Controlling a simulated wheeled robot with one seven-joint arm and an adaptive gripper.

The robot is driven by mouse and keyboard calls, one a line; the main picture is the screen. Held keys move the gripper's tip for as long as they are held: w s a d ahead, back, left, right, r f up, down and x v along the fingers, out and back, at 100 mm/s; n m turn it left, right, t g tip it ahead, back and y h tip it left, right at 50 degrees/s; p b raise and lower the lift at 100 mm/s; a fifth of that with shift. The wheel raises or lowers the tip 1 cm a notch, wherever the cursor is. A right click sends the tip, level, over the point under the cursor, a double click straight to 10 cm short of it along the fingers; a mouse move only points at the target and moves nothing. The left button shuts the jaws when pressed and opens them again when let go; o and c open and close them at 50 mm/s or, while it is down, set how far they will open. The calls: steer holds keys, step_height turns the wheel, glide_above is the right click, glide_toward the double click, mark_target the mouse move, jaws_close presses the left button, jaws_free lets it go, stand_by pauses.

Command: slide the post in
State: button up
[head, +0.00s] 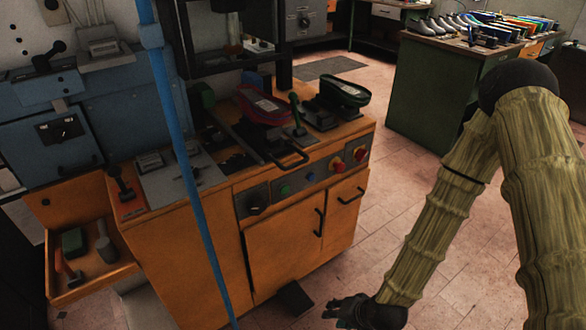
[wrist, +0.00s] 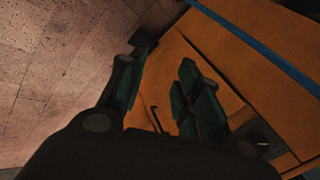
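The orange heel press (head: 215,250) stands left of centre in the head view. On its top, a red and pink shoe form (head: 264,106) sits on a support under the dark upright frame. Beside it, a green-rimmed black shoe form (head: 344,90) sits on a dark support. I cannot tell for certain which support is the post. My gripper (head: 350,310) is low in front of the cabinet, well below the top. The wrist view shows its fingers (wrist: 158,85) apart with nothing between them.
A blue upright pole (head: 181,150) crosses in front of the press. An open orange drawer (head: 95,285) with tools sticks out at left. A green lever (head: 297,115) stands between the forms. A green bench (head: 430,90) is at back right. Tiled floor between is clear.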

steer(key=w+a+r+m+t+y+b, duration=0.1)
steer(key=w+a+r+m+t+y, duration=0.3)
steer(key=w+r, duration=1)
steer(key=m+t+y, duration=0.1)
steer(key=m+t, duration=0.1)
steer(key=t, duration=0.2)
glide_toward(295, 165)
steer(key=x, duration=1)
steer(key=shift+w+f, duration=0.25)
steer(key=shift+w, duration=0.15)
jaws_close()
